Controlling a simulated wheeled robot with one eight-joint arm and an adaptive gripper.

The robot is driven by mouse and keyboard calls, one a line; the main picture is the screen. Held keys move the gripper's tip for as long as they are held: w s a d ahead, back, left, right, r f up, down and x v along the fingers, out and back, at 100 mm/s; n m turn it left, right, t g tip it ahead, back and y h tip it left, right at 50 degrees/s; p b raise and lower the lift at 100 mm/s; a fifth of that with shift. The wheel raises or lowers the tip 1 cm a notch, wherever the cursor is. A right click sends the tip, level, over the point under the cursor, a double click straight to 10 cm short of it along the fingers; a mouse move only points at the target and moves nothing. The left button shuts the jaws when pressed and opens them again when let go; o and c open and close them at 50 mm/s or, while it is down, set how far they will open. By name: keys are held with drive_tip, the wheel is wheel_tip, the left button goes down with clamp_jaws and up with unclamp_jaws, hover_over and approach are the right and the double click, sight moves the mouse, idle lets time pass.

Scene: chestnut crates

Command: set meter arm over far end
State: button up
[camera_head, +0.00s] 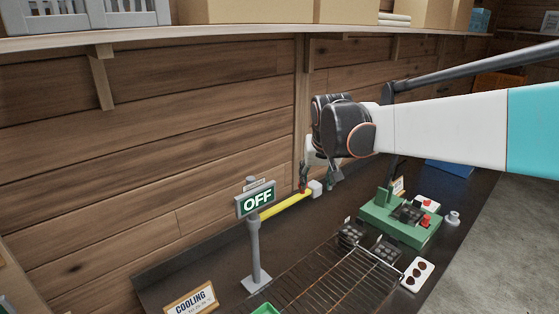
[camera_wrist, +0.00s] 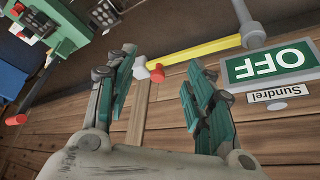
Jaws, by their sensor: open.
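The meter arm is a yellow bar (camera_head: 283,205) with a red end band and a pale tip (camera_head: 316,188). It reaches out sideways from a grey post (camera_head: 257,250) that carries a green "OFF" sign (camera_head: 257,200). The wrist view shows the yellow bar (camera_wrist: 200,50) running from the post to its red and pale end (camera_wrist: 150,72). My gripper (camera_head: 319,181) is open, with its fingers around the height of the bar's tip. In the wrist view, the tip appears between the spread fingers (camera_wrist: 158,75); I cannot tell whether they touch it.
A wire rack (camera_head: 325,280) lies on the dark bench, with small dark trays (camera_head: 385,250) beside it. A green machine (camera_head: 385,222) and a white chestnut plate (camera_head: 417,274) are at right. A "COOLING" sign (camera_head: 190,300) stands at front left. A plank wall and shelf are behind.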

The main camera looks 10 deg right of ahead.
drive_tip(key=r+p, duration=0.1)
drive_tip(key=p, duration=0.6)
hover_over(291, 198)
drive_tip(key=s+d, duration=0.4)
drive_tip(key=shift+m+g, duration=0.3)
drive_tip(key=shift+g, duration=0.1)
drive_tip(key=x, duration=1.4)
drive_tip(key=shift+w+a+r+b, duration=0.1)
drive_tip(key=shift+w+b, duration=0.2)
clamp_jaws()
